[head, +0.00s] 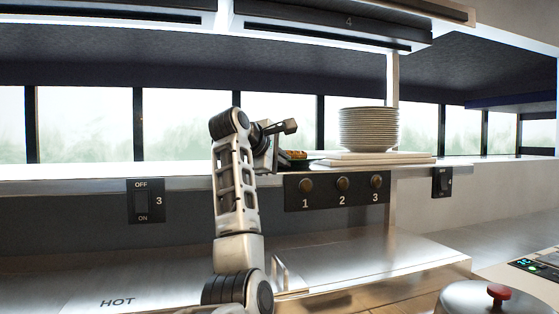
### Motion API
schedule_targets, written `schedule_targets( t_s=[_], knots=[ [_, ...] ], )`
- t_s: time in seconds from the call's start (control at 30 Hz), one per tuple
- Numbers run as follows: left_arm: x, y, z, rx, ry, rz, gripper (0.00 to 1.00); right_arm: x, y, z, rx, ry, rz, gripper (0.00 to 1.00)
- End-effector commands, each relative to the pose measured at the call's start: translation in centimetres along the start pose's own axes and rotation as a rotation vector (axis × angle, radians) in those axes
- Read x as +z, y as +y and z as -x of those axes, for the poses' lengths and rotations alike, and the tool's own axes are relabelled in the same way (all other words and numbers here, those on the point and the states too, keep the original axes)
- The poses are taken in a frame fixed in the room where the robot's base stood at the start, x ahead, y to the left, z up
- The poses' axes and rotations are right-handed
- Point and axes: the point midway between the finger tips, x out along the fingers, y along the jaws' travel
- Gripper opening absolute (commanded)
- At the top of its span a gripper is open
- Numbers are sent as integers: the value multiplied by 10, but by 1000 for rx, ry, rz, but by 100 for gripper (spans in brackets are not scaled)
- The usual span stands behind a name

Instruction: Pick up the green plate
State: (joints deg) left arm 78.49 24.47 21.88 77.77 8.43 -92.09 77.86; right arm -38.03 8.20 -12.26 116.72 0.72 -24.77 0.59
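My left arm rises in the middle of the head view, and its gripper (288,127) is at shelf height, seen side-on. My arm hides the plate's left part. The gripper appears above the plate, and I cannot tell whether they touch. My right gripper is not in view.
A tall stack of white plates (368,130) stands on white boards (376,158) right of the green plate. A knob panel (340,190) is on the shelf's front. A steel surface marked HOT (118,301) lies below. The shelf left of my arm looks clear.

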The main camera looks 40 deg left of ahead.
Motion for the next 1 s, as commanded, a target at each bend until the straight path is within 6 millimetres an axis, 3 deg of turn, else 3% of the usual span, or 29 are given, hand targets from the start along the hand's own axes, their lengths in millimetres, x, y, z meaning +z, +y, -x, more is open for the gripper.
schedule_targets(
  t_s=[0.03, 0.1, 0.13, 0.47, 0.57, 0.9, 1.0],
  knots=[
    [0, 0, 0, -2, -1, 0, 7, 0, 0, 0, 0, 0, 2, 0],
    [0, 0, 0, -2, -1, 0, 26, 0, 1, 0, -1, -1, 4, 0],
    [0, 0, 0, -2, -1, -1, 29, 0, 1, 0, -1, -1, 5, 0],
    [0, -3, 5, -6, 0, 0, 29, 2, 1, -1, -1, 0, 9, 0],
    [-1, -3, 18, -3, 1, 0, 29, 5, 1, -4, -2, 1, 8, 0],
    [-1, 0, 101, 12, 1, 0, 29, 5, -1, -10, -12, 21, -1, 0],
    [-4, 2, 118, 19, 12, -5, 29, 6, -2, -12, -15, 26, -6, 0]
  ],
)
